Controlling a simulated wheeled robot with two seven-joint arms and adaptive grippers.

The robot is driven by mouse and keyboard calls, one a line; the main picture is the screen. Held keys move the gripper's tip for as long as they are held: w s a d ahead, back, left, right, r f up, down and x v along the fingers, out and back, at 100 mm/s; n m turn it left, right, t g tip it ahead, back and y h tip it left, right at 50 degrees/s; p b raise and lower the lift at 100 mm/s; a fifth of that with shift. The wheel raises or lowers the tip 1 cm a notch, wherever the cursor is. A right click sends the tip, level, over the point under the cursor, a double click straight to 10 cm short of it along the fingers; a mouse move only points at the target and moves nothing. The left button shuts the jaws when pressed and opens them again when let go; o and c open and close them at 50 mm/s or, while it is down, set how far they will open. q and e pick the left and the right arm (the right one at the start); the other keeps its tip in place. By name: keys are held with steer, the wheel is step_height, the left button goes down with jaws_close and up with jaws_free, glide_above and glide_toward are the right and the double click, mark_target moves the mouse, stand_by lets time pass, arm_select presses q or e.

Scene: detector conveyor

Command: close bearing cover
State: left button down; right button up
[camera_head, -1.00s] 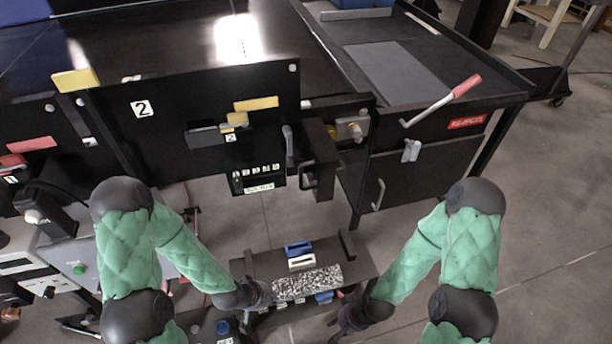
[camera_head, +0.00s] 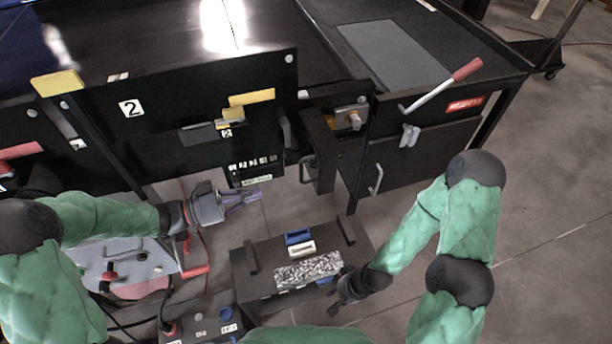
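What looks like the bearing cover is a black hinged box-like flap (camera_head: 320,150) with a handle, standing out from the conveyor's front at the right end of the panel marked 2. Beside it a brass-coloured fitting (camera_head: 354,119) is exposed. My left gripper (camera_head: 246,202) is below the panel, left of and lower than the flap, apart from it. Its fingers point right, with a small gap between them and nothing seen in it. My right gripper (camera_head: 342,290) is low, beside the right end of a dark toolbox; its finger opening is not clear.
The dark toolbox (camera_head: 258,282) on the floor holds a speckled block (camera_head: 308,270) and blue and white pieces. A red-handled lever (camera_head: 440,88) sticks out at the right above a black cabinet door (camera_head: 422,160). A grey machine (camera_head: 115,262) stands at the lower left.

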arm_select(q)
steer(key=b, duration=0.2)
glide_toward(318, 179)
steer(key=x, duration=0.7)
steer(key=shift+w+f, duration=0.25)
